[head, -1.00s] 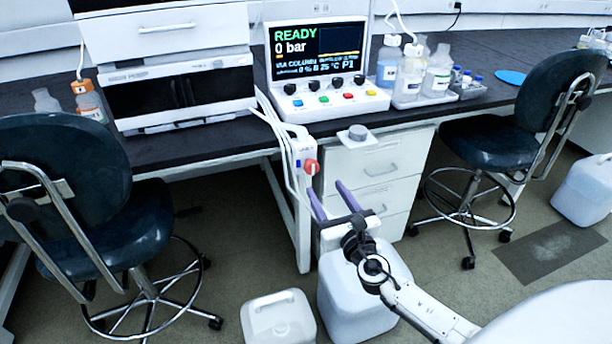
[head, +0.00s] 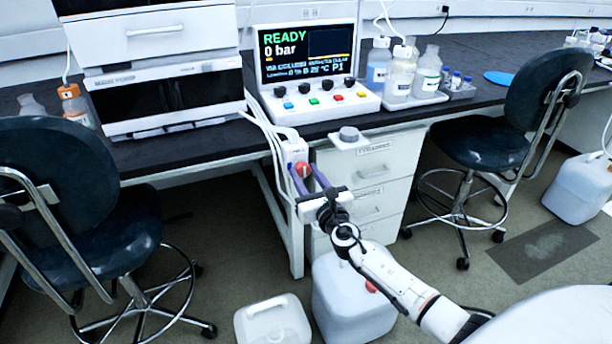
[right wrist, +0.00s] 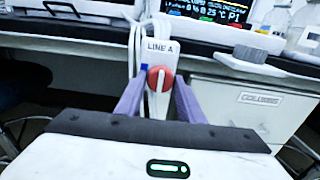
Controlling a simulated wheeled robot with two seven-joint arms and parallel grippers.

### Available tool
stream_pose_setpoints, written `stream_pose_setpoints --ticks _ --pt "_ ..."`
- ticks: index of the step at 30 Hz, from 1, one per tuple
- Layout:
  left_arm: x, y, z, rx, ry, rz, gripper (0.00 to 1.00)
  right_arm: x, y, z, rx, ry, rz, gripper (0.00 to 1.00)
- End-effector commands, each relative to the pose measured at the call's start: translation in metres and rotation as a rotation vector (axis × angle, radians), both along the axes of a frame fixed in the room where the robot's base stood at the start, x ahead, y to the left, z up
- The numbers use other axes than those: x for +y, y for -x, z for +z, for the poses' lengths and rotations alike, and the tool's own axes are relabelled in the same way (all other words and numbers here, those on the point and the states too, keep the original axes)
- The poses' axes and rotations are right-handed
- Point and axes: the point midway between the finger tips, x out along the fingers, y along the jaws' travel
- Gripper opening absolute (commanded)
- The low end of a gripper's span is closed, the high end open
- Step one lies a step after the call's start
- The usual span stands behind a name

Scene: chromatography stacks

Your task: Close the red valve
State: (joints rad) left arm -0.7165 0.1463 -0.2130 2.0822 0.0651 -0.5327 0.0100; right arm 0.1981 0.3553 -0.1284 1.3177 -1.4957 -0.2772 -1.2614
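The red valve (head: 304,168) is a round red knob on a white panel hanging at the front edge of the bench. In the right wrist view the red valve (right wrist: 153,80) has a pale upright bar across its face, under the label "LINE A". My right gripper (head: 306,176) is open, its two purple fingers pointing at the valve. In the right wrist view the fingers (right wrist: 158,88) stand apart, one to each side of the knob; I cannot tell whether they touch it. My left gripper is not in view.
A display console (head: 310,75) reading "READY 0 bar" stands on the dark bench (head: 200,143). A grey knob (head: 349,134) sits on a small shelf right of the valve, by white drawers (head: 372,172). White tubes run beside the panel. Stools flank the area; white jugs (head: 345,300) stand below.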

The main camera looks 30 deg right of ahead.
Motion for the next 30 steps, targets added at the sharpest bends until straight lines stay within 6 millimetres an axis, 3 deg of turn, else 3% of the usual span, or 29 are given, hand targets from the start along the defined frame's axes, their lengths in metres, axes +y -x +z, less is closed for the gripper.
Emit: stream_pose_setpoints --ticks 1,4,17,30 --pt "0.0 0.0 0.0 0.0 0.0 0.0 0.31 0.0 0.0 0.0 0.0 0.0 0.0 0.26" --pt "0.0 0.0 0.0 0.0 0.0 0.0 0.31 0.0 0.0 0.0 0.0 0.0 0.0 0.1" --pt "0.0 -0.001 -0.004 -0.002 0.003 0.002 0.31 0.0 0.0 -0.001 -0.022 -0.092 0.0 0.1" --pt "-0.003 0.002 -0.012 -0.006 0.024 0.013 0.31 0.001 0.0 -0.002 -0.11 -0.46 0.0 0.1"
